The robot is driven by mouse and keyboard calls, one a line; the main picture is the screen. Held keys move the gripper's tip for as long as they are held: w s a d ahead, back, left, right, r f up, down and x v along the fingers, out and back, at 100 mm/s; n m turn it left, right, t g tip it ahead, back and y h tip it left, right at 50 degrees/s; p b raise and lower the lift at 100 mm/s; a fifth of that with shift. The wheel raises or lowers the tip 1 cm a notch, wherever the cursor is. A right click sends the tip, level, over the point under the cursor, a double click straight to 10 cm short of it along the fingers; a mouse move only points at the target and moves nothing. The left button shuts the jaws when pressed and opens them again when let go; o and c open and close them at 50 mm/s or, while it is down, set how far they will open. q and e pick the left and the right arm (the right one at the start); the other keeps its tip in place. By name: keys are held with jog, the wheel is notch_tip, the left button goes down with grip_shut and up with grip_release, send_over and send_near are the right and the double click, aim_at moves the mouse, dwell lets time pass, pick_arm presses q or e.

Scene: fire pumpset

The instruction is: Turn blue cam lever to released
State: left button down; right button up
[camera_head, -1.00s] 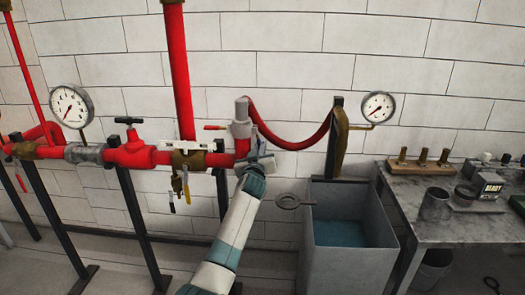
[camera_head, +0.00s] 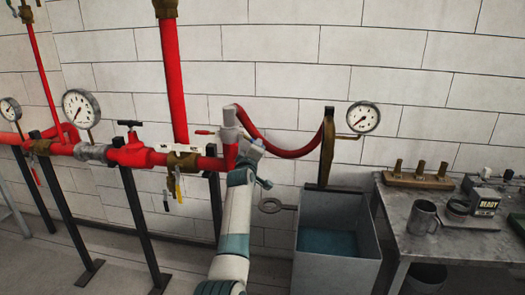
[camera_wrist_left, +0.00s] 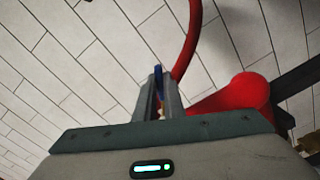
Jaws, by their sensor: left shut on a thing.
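The blue cam lever (camera_wrist_left: 158,76) shows as a narrow blue strip between the fingers of my left gripper (camera_wrist_left: 159,92) in the left wrist view. The fingers are shut on it, and they hide its lower part. In the head view my left gripper (camera_head: 250,155) is beside the grey hose coupling (camera_head: 229,123) at the right end of the red pipe. The lever's exact angle is hard to tell. My right gripper is not in view.
A red hose (camera_head: 283,152) hangs from the coupling to a brown bracket (camera_head: 326,150). Below is a grey tank (camera_head: 337,272) with water. A workbench (camera_head: 400,200) stands right. The red pipe (camera_head: 205,163) and a brass valve (camera_head: 180,160) are close left.

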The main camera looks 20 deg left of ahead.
pick_arm(q)
jog(key=r+n+p, duration=0.1)
jog(key=n, duration=0.1)
jog(key=r+n+p, duration=0.2)
jog(key=n, duration=0.1)
jog(key=shift+w+d+r+n, duration=0.1)
jog(key=shift+d+n, duration=0.2)
jog(key=shift+d, duration=0.1)
jog(key=c, duration=2.1)
grip_release()
